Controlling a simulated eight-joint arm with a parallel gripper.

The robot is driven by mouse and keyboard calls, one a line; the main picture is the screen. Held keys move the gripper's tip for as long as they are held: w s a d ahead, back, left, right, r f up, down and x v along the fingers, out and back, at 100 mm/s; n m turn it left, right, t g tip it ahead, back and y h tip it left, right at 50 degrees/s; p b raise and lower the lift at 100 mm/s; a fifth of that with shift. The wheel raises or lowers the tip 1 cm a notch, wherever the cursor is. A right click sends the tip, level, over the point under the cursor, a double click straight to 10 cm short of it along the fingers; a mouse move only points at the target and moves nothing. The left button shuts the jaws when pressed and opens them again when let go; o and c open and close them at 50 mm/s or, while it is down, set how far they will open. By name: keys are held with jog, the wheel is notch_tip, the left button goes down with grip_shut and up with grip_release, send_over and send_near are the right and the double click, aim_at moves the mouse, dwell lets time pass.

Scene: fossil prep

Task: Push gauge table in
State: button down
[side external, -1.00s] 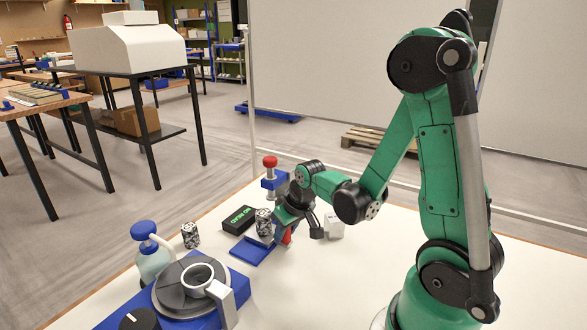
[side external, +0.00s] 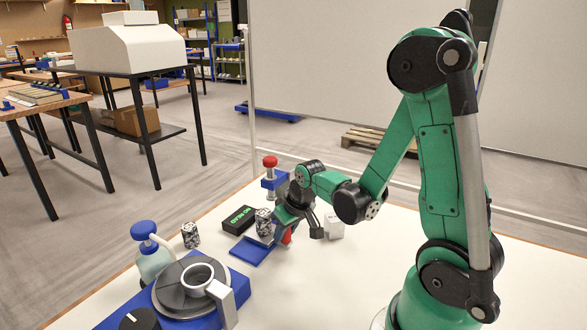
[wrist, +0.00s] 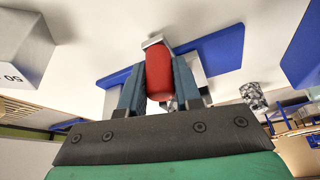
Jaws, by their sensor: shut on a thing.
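The gauge stands in the middle of the side external view, with a red knob (side external: 270,162) on a blue head. A flat blue plate (side external: 250,251) lies low in front of it and also shows in the wrist view (wrist: 222,52). My gripper (side external: 286,235) points down beside the gauge. In the wrist view its two fingers (wrist: 159,75) are shut on a red handle (wrist: 158,70), one on each side. A pale metal piece (wrist: 152,41) is at the handle's far end. My wrist partly hides the gauge in the side external view.
A black box with green lettering (side external: 238,219) and speckled cylinders (side external: 190,235) stand left of the gauge. A white block (side external: 334,227) is just right of my gripper. A blue-based turntable (side external: 187,287) and a spray bottle (side external: 150,256) are nearer, at left.

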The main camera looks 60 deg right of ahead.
jog(key=shift+d, duration=1.95)
jog(key=c, duration=0.6)
grip_release()
jog(key=shift+r, duration=0.1)
jog(key=shift+v, duration=2.7)
jog(key=a+r+n+t+y, duration=0.1)
jog(key=a+r+n+t, duration=0.2)
jog(key=a, duration=1.1)
notch_tip(320, 180, up, 3)
jog(key=shift+s+a+r, duration=0.15)
jog(key=shift+s+a, duration=0.1)
jog(key=shift+s, duration=0.2)
